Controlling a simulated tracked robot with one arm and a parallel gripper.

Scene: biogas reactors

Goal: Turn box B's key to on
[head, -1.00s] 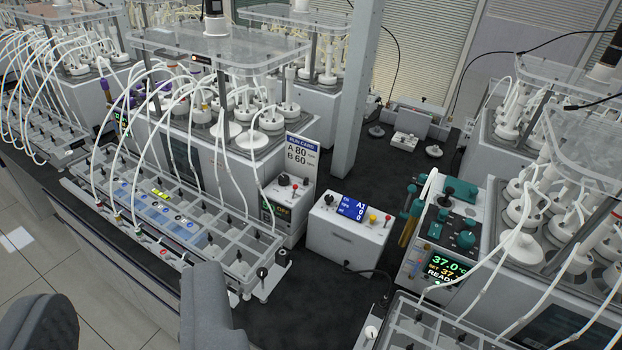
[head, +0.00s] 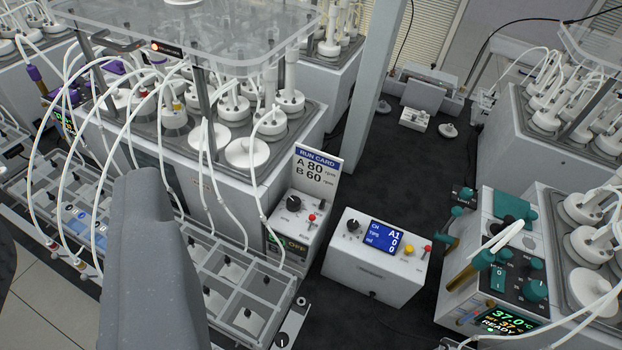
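No box lettered B can be made out. A grey box (head: 292,226) in the centre left has a black knob, a red-tipped lever and a dark display that seems to read OFF, partly hidden. Behind it stands a run card (head: 315,165) reading A 80, B 60. To its right a white box (head: 374,258) has a black knob, a blue screen reading A1, and yellow and red knobs. No key can be told apart from the knobs. A large grey part of mine (head: 152,265) fills the lower left; I cannot make out its fingertips, and it is apart from the boxes.
A clear-lidded reactor (head: 170,150) with white tubes stands at left, above a compartment tray (head: 225,275). A teal-topped unit (head: 505,265) reading 37.0 stands right. A grey post (head: 370,105) rises behind the run card. Dark bench (head: 400,180) is clear behind the white box.

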